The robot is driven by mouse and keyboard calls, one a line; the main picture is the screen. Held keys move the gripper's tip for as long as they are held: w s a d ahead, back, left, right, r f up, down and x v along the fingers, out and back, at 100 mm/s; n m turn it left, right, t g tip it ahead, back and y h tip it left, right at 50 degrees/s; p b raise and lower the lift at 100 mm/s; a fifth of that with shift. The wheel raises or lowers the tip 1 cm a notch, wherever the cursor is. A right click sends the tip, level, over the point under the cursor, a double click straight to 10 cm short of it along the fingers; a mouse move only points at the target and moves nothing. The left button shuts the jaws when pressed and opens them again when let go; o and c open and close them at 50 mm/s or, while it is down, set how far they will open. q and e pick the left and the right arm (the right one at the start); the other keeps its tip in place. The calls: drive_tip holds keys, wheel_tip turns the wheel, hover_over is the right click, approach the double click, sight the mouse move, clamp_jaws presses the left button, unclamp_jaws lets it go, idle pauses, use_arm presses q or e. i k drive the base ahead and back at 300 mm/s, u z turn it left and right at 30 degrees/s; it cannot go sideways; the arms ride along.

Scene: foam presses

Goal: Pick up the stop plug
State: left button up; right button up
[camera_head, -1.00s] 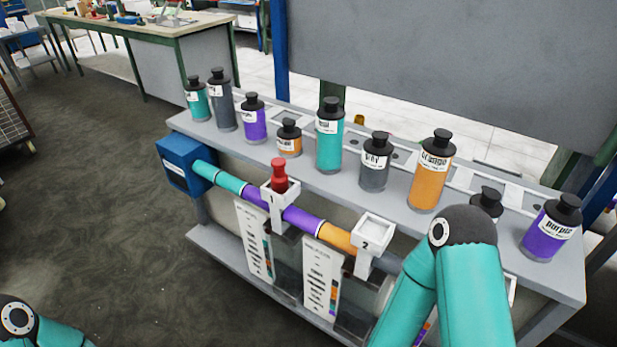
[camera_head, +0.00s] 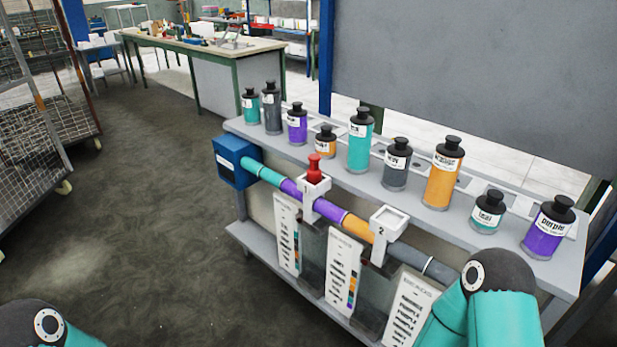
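The red stop plug (camera_head: 314,168) stands upright in the white bracket marked 1 (camera_head: 312,190), on the coloured pipe along the front of the bench. A second white bracket, marked 2 (camera_head: 388,222), is further right on the pipe and holds no plug. My teal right arm is at the lower right, and only its links and a dark joint show. A dark joint of my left arm shows at the lower left corner. Neither gripper is in view.
Several teal, grey, purple and orange bottles stand on the grey bench (camera_head: 410,192) behind the pipe. A blue box (camera_head: 232,162) is at the pipe's left end. Label cards (camera_head: 342,270) hang below. A wire cage cart (camera_head: 40,120) stands at the left; the floor between is clear.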

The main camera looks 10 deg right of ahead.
sight(314, 172)
drive_tip(key=u, duration=0.35)
drive_tip(key=i, duration=1.65)
drive_tip(key=z, duration=0.4)
